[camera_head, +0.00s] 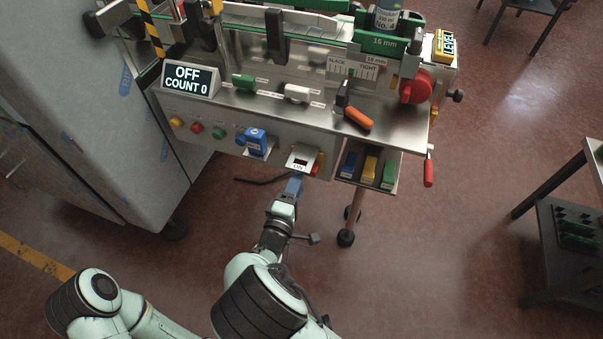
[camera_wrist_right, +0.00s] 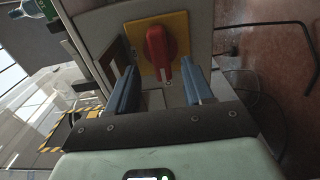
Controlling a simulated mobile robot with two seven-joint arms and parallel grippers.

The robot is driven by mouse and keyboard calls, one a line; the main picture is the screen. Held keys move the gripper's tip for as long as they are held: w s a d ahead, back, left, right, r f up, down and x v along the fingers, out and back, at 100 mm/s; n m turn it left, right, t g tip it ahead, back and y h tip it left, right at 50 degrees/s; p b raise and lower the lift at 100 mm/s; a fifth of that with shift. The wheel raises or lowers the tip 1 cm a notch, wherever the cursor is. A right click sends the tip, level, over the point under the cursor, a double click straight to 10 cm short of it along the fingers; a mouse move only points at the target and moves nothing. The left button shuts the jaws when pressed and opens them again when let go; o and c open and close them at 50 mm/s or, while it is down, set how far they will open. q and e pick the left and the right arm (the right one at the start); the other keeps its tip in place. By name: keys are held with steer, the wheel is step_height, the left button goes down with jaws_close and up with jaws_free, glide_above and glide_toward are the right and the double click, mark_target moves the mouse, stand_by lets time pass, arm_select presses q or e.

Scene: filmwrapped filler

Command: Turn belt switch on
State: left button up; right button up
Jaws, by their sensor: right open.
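The belt switch, a red rotary knob (camera_wrist_right: 160,52) on a yellow plate (camera_wrist_right: 179,23), faces my right wrist camera. In the head view, a small part of a red and yellow switch (camera_head: 318,164) shows at the right end of the machine's front panel. My right gripper (camera_head: 294,184) is below and in front of that panel. In the wrist view, its two blue fingers (camera_wrist_right: 158,84) are open, one to each side of the knob's lower end. I cannot tell whether they touch it. My left gripper is out of view; a folded arm part of mine shows at bottom left.
The display (camera_head: 188,79) reads OFF, COUNT 0. Colored buttons (camera_head: 197,127), a blue device (camera_head: 257,141) and a white slotted part (camera_head: 301,158) line the front panel. A tray (camera_head: 348,172) of colored blocks and a red-handled crank (camera_head: 428,172) are to the right. Open floor lies below.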

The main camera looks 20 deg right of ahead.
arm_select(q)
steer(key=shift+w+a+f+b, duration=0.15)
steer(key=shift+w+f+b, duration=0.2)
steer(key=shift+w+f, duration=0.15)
arm_select(e)
steer(key=x, duration=0.4)
steer(key=shift+w+d, duration=0.25)
steer(key=shift+w, duration=0.1)
jaws_close()
